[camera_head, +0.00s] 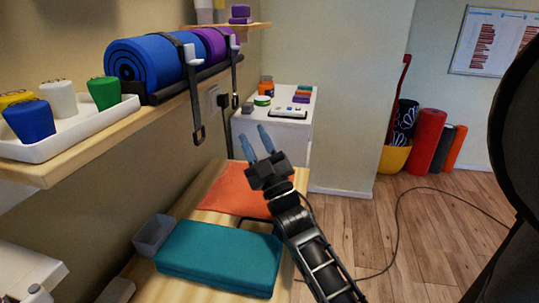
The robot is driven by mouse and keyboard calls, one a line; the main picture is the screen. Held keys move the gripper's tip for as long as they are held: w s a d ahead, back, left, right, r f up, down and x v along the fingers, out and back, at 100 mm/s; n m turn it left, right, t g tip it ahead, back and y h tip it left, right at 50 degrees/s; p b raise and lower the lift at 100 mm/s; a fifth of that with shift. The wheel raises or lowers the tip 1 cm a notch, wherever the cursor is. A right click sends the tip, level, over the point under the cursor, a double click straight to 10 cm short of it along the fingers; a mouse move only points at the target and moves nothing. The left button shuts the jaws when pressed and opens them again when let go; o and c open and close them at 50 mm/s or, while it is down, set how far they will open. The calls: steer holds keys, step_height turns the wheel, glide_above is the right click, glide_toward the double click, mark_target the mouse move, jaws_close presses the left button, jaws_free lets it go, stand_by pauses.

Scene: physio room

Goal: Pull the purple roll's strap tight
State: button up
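A purple roll (214,44) lies on a black rack on the wall, just behind a blue roll (143,62). A dark strap (234,76) passes over the purple roll, and its end hangs down below the rack. A similar strap (194,97) goes over the blue roll and hangs lower, ending in a loop. My gripper (256,138) is open and empty. It is in the middle of the view, lower than the rolls and apart from both straps. It is pointed up toward the back, above the orange cloth.
A wooden shelf (100,143) carries a white tray (70,138) with several coloured cups. Below are a teal block (220,257), a grey bin (153,232) and an orange cloth (236,188). A white cabinet (273,131) stands behind. A cable (397,222) crosses the open floor.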

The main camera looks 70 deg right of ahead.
steer(key=s+a, duration=0.4)
steer(key=s, duration=0.1)
steer(key=shift+a+b, duration=0.2)
steer(key=shift+b, duration=0.1)
stand_by(0.9)
